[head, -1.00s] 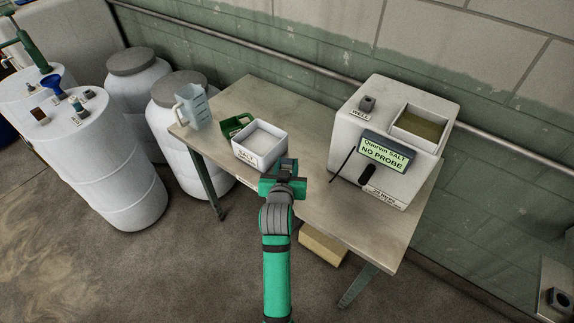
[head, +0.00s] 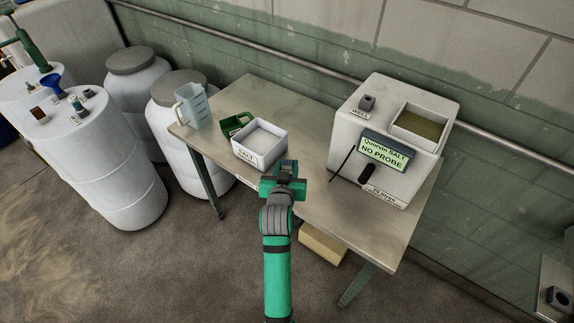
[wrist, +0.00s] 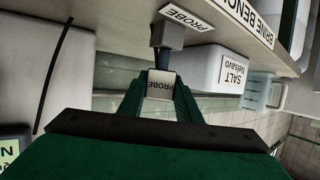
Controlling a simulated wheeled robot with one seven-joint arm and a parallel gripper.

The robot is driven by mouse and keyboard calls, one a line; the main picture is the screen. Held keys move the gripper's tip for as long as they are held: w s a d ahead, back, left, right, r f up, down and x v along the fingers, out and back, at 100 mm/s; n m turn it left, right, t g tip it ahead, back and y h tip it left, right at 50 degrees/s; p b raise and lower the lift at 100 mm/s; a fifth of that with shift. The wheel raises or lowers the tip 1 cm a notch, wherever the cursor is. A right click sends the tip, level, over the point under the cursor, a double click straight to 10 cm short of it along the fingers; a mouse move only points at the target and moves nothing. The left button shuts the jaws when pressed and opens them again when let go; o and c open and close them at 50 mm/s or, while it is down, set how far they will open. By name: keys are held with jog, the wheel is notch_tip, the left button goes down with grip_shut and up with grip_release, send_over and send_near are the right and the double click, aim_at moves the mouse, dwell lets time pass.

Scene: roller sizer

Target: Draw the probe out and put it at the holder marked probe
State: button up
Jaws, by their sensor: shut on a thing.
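My gripper (head: 286,167) is at the front edge of the bench. In the wrist view its green fingers (wrist: 160,92) are shut on the probe (wrist: 159,84), which shows a pale face lettered PROBE. A dark stem runs from the probe to a grey holder block (wrist: 174,37) beside a white PROBE label (wrist: 187,16). I cannot tell whether the stem is inside the holder. The wrist picture is upside down. In the head view the probe and holder are largely hidden by my gripper. The salt machine's display (head: 384,151) reads NO PROBE.
The bench (head: 240,97) carries the white salt tub (head: 262,157), a green scoop-like item (head: 236,125), a clear jug (head: 192,106) and the white machine (head: 350,112) with a WELL block (head: 367,102). White drums (head: 100,165) stand left. Bench front right is clear.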

jog(key=shift+f, duration=1.4)
jog(key=o, duration=1.1)
jog(key=shift+s, duration=0.1)
jog(key=v, duration=1)
jog(key=shift+s+r, duration=0.15)
jog(key=shift+s, duration=0.1)
